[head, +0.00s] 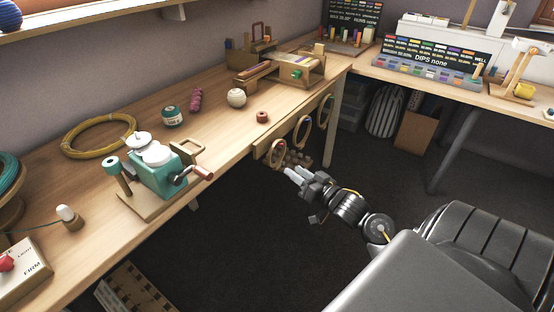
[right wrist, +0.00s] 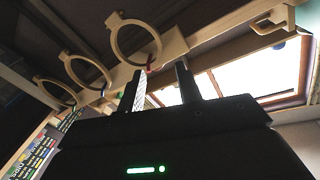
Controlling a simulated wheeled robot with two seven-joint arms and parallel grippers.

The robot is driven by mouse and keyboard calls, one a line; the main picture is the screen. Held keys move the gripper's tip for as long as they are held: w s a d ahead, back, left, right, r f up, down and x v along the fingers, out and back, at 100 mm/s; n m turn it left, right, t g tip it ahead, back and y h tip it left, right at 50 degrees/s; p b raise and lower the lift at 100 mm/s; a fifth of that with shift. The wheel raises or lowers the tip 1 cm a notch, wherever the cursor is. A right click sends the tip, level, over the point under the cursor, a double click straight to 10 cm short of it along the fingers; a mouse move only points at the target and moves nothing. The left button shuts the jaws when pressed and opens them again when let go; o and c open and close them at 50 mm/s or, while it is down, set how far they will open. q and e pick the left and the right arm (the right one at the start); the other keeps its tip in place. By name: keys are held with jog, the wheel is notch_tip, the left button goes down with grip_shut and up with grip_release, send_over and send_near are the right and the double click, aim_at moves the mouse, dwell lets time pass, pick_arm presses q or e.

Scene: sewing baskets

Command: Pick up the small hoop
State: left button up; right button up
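Three wooden hoops hang in a row from a rail along the table's front edge. The nearest in the head view looks like the small hoop (head: 277,153); it is also the closest in the right wrist view (right wrist: 116,36). A middle hoop (head: 293,132) and a far hoop (head: 319,111) hang beyond it. My right gripper (head: 291,173) is just below and in front of the small hoop, apart from it. In the right wrist view its two fingers (right wrist: 160,76) are spread with nothing between them. My left gripper is not in view.
The wooden rail (head: 262,149) juts from the worktable (head: 220,135). A teal winding machine (head: 160,175), a red spool (head: 262,117) and a cream ball (head: 236,98) stand on the table. The floor before the rail is clear.

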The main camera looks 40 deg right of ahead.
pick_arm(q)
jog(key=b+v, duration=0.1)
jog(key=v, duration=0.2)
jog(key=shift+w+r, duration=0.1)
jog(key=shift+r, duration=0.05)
pick_arm(e)
jog(key=w, duration=1)
jog(key=shift+a, duration=0.35)
jog(key=shift+r, duration=0.1)
jog(key=shift+c, duration=0.9)
grip_shut()
